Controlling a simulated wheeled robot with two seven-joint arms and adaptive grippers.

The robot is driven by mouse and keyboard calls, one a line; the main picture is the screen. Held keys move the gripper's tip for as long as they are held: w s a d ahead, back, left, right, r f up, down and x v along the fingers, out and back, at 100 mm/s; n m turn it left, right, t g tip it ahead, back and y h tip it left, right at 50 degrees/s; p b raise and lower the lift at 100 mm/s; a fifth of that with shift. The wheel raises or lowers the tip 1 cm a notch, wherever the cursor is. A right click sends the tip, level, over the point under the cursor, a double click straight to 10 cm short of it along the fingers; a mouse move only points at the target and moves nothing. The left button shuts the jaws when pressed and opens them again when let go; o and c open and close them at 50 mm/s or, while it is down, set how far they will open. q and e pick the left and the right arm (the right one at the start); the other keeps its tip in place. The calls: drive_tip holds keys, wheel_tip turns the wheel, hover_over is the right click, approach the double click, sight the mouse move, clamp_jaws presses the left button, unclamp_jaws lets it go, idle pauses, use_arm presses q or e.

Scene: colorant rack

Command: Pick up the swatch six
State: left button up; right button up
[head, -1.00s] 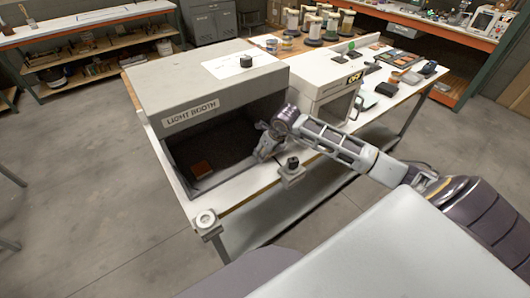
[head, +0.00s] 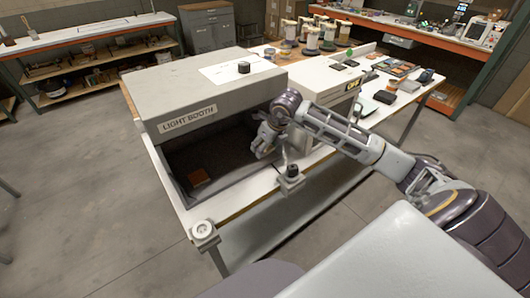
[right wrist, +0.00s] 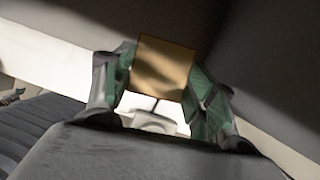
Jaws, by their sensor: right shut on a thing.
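My right gripper (head: 262,143) is at the right side of the open front of the light booth (head: 172,93). In the right wrist view, its two green-padded fingers (right wrist: 164,95) are shut on a tan, square swatch (right wrist: 163,66). No number shows on this swatch. In the head view the held swatch cannot be made out at the gripper. My left gripper is not in view.
A white cabinet (head: 318,86) stands right of the booth. A small stand with a black knob (head: 291,172) is at the table's front edge, close below my right arm. A round white fixture (head: 203,231) sits at the near corner. Dark flat items (head: 384,97) lie on the table further right.

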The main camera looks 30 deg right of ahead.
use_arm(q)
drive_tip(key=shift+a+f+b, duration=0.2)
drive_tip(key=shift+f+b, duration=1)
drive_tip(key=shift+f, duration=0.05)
use_arm(e)
drive_tip(key=s+a, duration=1.2)
drive_tip(key=s, duration=0.2)
drive_tip(key=shift+s+a+f, duration=0.2)
drive_tip(key=shift+s+a, duration=0.15)
drive_tip(key=shift+s, duration=0.05)
